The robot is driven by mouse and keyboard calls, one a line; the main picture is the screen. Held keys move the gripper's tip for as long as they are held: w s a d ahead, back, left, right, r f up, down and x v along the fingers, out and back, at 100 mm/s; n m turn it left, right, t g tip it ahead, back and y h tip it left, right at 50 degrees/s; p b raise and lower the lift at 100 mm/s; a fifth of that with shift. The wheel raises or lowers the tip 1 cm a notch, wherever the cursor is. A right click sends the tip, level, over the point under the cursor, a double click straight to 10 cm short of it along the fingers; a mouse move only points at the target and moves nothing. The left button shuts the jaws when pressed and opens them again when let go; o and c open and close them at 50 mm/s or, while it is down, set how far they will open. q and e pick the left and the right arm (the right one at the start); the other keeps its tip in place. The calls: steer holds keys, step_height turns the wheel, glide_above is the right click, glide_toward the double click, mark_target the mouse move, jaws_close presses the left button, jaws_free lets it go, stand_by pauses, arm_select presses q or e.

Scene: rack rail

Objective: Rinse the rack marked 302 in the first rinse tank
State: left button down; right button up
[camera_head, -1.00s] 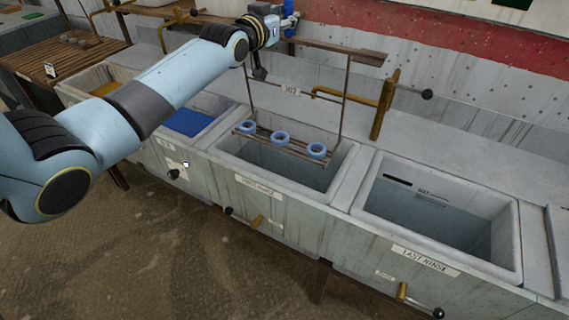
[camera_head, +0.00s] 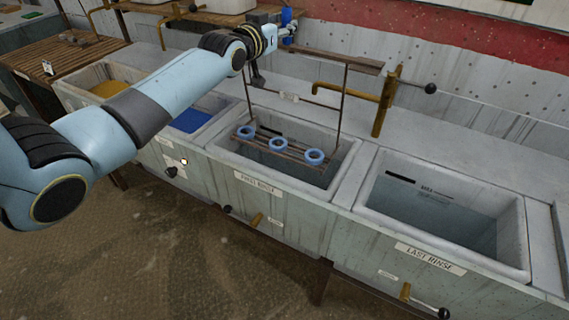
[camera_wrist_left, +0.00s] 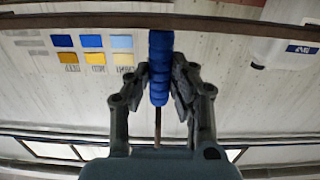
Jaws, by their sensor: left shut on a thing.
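My left gripper (camera_head: 284,30) is shut on the blue handle (camera_wrist_left: 160,68) at the top of the rack. I cannot tell whether the rings touch the water. My right gripper is not in view.
The last rinse tank (camera_head: 366,209) is to the right. A tank with blue liquid (camera_head: 193,120) and one with yellow liquid (camera_head: 108,88) are to the left. A brass tap (camera_head: 384,103) stands close behind the rack's right side. A slatted wooden table (camera_head: 70,60) is at far left.

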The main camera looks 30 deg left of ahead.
arm_select(q)
step_height(320, 180, down, 14)
steer(key=b, duration=1.2)
steer(key=shift+w+r, duration=0.1)
steer(key=shift+d, duration=0.1)
steer(key=shift+s+p, duration=0.85)
steer(key=shift+p, duration=0.25)
